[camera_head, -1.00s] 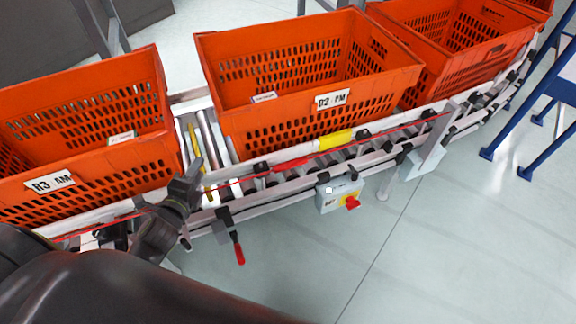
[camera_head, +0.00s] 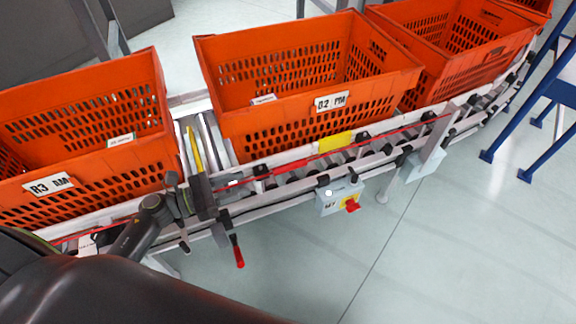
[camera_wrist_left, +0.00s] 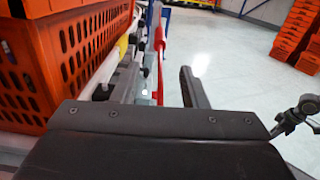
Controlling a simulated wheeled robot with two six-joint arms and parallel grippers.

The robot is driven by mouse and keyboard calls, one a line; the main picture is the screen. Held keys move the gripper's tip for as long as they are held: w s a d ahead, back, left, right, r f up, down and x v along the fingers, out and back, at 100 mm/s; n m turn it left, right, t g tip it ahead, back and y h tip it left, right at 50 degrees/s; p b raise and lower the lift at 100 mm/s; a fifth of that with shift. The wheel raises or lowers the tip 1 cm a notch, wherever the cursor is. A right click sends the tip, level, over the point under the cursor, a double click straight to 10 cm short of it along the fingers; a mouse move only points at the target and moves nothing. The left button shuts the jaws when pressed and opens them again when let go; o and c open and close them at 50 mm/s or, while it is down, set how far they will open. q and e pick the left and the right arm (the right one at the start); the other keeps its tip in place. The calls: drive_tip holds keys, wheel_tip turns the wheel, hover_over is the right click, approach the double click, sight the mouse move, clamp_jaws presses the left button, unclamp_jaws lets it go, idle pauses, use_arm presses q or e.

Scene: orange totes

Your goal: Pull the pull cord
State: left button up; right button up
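The pull cord (camera_head: 390,131) is a thin red line along the near side of the conveyor, with a thicker red stretch near its middle. My left gripper (camera_head: 204,193) is at the cord, in front of the gap between two totes, and covers a short piece of it. In the left wrist view my left gripper (camera_wrist_left: 163,85) is open. The red cord (camera_wrist_left: 161,45) runs ahead between its fingers, and I cannot tell whether either finger touches it. A dark arm part (camera_wrist_left: 292,117) at the right edge may belong to my right arm; its fingers are unclear.
Orange totes R3 AM (camera_head: 90,170) and 02 PM (camera_head: 290,122) stand on the roller conveyor (camera_head: 216,137). A grey box with a red switch (camera_head: 340,196) and a red-handled lever (camera_head: 237,250) hang on its near side. Blue stand legs (camera_head: 540,120) are at right. Floor in front is clear.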

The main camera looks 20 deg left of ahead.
sight(288, 168)
use_arm(q)
drive_tip(key=p+x, duration=0.1)
drive_tip(key=x, duration=1.3)
drive_tip(key=shift+p, duration=0.35)
use_arm(e)
drive_tip(key=s+f, duration=0.1)
drive_tip(key=s+d+f, duration=0.1)
drive_tip(key=s+f, duration=0.1)
drive_tip(key=shift+s+d, duration=0.15)
drive_tip(key=shift+s, duration=0.1)
use_arm(q)
clamp_jaws()
